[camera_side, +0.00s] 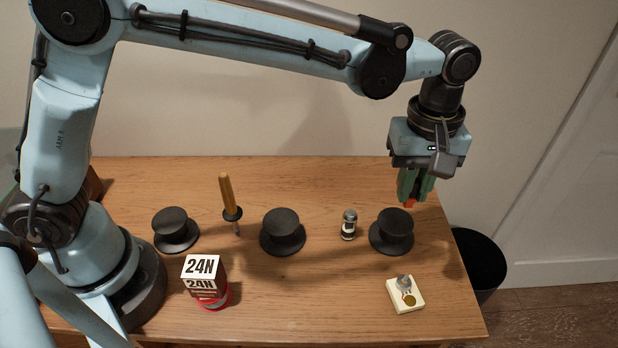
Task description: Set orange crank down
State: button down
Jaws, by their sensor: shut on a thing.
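My gripper (414,193) points down above the right part of the table, with its green fingers shut. A small bit of orange, the orange crank (410,204), shows at the fingertips; the fingers hide the rest of it. The crank is just above or behind the top of the right black stand (391,234). I cannot tell from this view whether it touches the stand.
The wooden table (330,290) also holds two more black stands (283,232) (175,230), a yellow-handled tool (226,192), a small glass-and-metal cylinder (348,225), a 24N box (205,275) and a cream block with metal parts (405,294). A black bin (480,262) stands off the right edge.

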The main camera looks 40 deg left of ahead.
jog(key=w+a+f, duration=0.1)
jog(key=w+f, duration=0.1)
jog(key=w+a+f, duration=0.1)
jog(key=w+a, duration=0.1)
jog(key=w, duration=0.1)
jog(key=w+a+f, duration=0.2)
jog(key=shift+w+a+f, duration=0.2)
jog(key=shift+w+f, duration=0.05)
jog(key=shift+f, duration=2.05)
jog(key=shift+f, duration=0.15)
jog(key=c, duration=1.1)
grip_release()
